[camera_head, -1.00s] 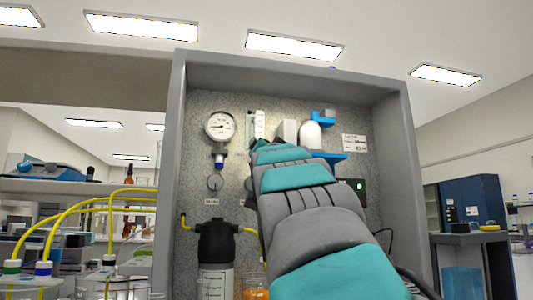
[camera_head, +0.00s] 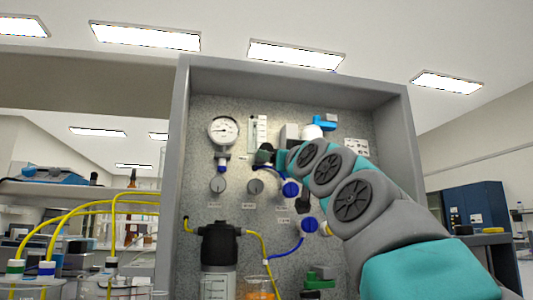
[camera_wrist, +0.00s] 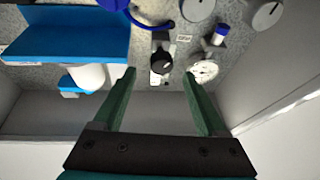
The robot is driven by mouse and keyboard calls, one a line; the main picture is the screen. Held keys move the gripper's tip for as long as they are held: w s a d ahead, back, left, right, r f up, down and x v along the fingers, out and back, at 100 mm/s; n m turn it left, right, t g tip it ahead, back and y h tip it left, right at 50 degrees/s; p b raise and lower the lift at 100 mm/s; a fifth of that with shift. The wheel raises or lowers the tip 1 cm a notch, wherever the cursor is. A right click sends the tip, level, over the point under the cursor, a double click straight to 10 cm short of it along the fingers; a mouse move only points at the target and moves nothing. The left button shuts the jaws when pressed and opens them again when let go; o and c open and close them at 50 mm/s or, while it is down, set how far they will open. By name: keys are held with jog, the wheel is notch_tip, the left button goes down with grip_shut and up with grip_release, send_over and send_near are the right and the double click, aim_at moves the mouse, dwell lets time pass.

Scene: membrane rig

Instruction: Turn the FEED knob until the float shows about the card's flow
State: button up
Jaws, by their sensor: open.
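The panel's clear flow tube (camera_head: 257,133) stands right of the round gauge; its float is too small to make out. A black knob (camera_wrist: 162,62) sits at the tube's end, beside a small label (camera_wrist: 184,38) I cannot read, so I cannot confirm it is FEED. My gripper (camera_wrist: 160,74) is open and empty, its two green fingers apart. In the wrist view the black knob lies just beyond the fingertips, roughly centred between them; contact is not visible. In the head view my gripper is small and partly hidden by my arm. The white card (camera_head: 356,147) is unreadable.
The gauge (camera_head: 223,130) is close left of the tube. Grey cabinet walls enclose the panel.

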aim_at(268, 149)
jog(key=shift+w+a+r+n+y+p, duration=0.1)
jog(key=shift+w+r+n+y+p, duration=0.25)
jog(key=shift+r+n+p, duration=0.3)
jog(key=p+x, duration=0.4)
jog(key=x, duration=0.1)
jog(key=shift+w+a+r, duration=0.1)
jog(key=shift+w+a, duration=0.05)
jog(key=shift+w, duration=0.15)
jog(key=shift+w+a+p, duration=0.2)
jog(key=shift+w+p, duration=0.15)
jog(key=shift+p, duration=0.05)
jog(key=shift+c, duration=0.4)
grip_shut()
